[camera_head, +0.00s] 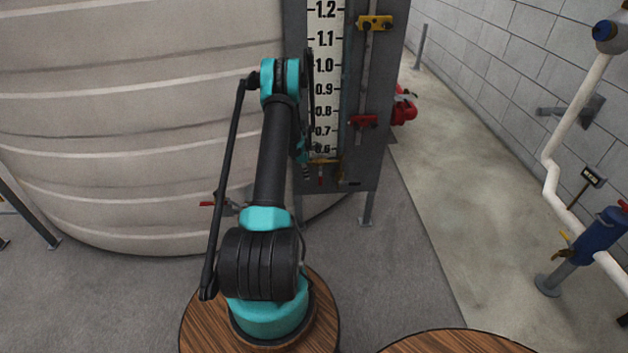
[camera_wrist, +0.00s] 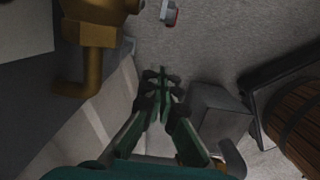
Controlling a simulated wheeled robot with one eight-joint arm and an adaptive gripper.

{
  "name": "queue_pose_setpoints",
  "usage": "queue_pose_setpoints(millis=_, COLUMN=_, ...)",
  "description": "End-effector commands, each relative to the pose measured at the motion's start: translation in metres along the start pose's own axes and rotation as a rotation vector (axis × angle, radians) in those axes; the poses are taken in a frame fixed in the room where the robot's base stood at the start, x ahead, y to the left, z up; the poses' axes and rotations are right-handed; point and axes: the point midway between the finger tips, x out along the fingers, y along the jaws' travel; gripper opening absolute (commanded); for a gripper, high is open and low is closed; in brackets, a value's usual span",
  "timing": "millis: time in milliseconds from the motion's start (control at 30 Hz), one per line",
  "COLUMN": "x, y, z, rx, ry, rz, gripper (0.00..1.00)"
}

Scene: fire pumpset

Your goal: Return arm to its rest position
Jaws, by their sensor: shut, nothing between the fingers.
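My arm reaches up and away in the head view, in front of the level gauge panel (camera_head: 295,25) with its numbered white scale (camera_head: 325,40). A brass-coloured fitting with a bent pipe (camera_wrist: 92,32) is at the upper left of that view, apart from the fingers. A small grey and red part (camera_wrist: 169,13) is at the top, beyond the fingertips.
A large ribbed pale tank (camera_head: 120,120) fills the left. Yellow (camera_head: 374,22) and red (camera_head: 363,120) fittings stick out from the panel. A white pipe (camera_head: 565,120) and a blue cylinder (camera_head: 598,238) stand at the right. The floor (camera_head: 460,200) between is clear.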

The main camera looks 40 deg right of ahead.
Motion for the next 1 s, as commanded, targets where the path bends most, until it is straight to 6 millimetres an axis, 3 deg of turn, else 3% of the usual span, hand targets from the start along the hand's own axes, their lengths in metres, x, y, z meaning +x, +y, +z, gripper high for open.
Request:
queue_pose_setpoints(millis=100, x=-0.026, y=0.000, z=-0.004, rx=-0.002, ry=0.001, rz=0.000, gripper=0.00)
queue_pose_setpoints(millis=300, x=-0.058, y=0.000, z=-0.007, rx=-0.001, ry=0.001, rz=0.000, gripper=0.00)
queue_pose_setpoints(millis=500, x=-0.073, y=0.000, z=-0.009, rx=-0.001, ry=0.001, rz=0.000, gripper=0.00)
queue_pose_setpoints(millis=767, x=-0.076, y=0.000, z=-0.011, rx=0.000, ry=0.001, rz=0.001, gripper=0.00)
queue_pose_setpoints(millis=867, x=-0.087, y=-0.003, z=-0.020, rx=0.011, ry=0.003, rz=0.008, gripper=0.00)
queue_pose_setpoints(millis=1000, x=-0.126, y=-0.015, z=-0.051, rx=0.059, ry=0.012, rz=0.036, gripper=0.00)
